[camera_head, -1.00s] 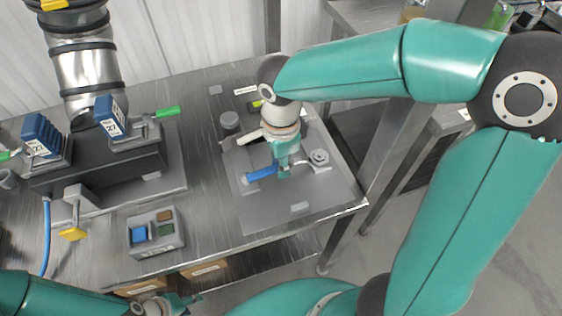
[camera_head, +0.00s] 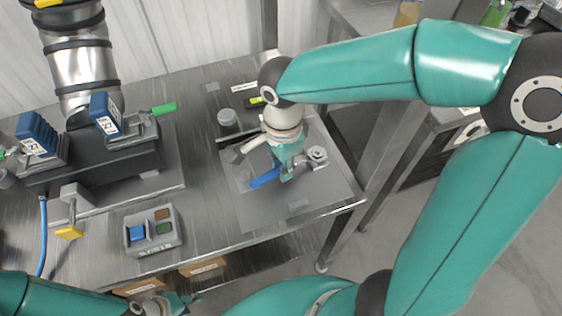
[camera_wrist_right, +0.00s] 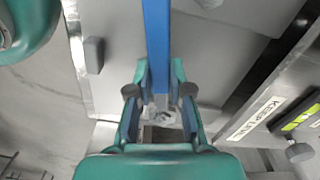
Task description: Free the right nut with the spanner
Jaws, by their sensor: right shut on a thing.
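The blue-handled spanner (camera_head: 264,179) is in my right gripper (camera_head: 286,174), low over the grey plate (camera_head: 270,216) on the steel table. Its handle points left and toward the front edge, and its grey head points right, toward the right nut (camera_head: 317,154). The head appears to reach the nut, but I cannot tell how it sits on it. In the right wrist view the blue handle (camera_wrist_right: 157,45) runs between the fingers of my right gripper (camera_wrist_right: 160,100), which hide part of the tool. My left gripper (camera_head: 172,303) is at the bottom left, away from the plate; its opening is unclear.
A dark fixture with blue blocks (camera_head: 107,115) and a green lever stands farther left. A round grey knob (camera_head: 228,118) is behind the plate. The table's right edge is close to the nut.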

